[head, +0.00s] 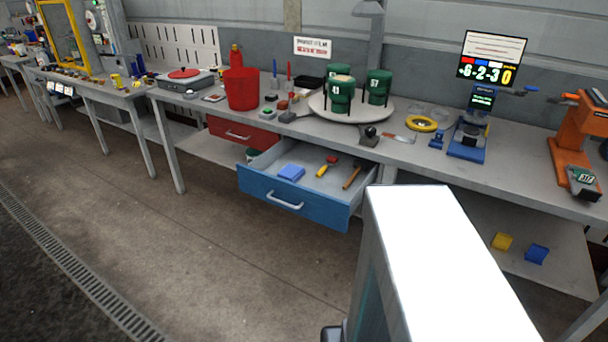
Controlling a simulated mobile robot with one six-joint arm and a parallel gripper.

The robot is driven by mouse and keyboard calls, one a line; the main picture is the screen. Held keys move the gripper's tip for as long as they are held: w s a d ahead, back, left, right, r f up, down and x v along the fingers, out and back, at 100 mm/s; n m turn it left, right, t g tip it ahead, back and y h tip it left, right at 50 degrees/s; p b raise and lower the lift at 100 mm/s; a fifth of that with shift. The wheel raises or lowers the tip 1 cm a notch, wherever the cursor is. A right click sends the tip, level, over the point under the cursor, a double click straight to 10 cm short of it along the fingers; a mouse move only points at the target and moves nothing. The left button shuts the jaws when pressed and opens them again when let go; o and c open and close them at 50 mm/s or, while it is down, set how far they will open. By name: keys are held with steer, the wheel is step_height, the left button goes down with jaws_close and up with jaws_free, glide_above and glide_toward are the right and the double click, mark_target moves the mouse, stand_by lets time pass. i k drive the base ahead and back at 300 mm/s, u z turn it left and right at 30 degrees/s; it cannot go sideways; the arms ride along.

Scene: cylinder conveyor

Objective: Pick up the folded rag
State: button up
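A flat blue folded piece that looks like the folded rag (291,172) lies in the open blue drawer (290,200), toward its left side. A yellow-handled tool (321,171), a small red item (332,160) and a hammer (352,177) lie to its right in the same drawer. Nothing covers the rag. My gripper is not in view.
The drawer juts out from under the long grey workbench (440,155). A red bucket (241,90), green canisters (341,93) on a round turntable and an orange machine (578,130) stand on top. The floor (200,240) in front is clear.

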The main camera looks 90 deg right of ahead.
mark_target(293, 173)
steer(key=u, duration=0.3)
steer(key=k, duration=0.5)
steer(key=z, duration=1.9)
steer(key=i, duration=0.95)
steer(key=z, duration=0.1)
steer(key=k, duration=0.35)
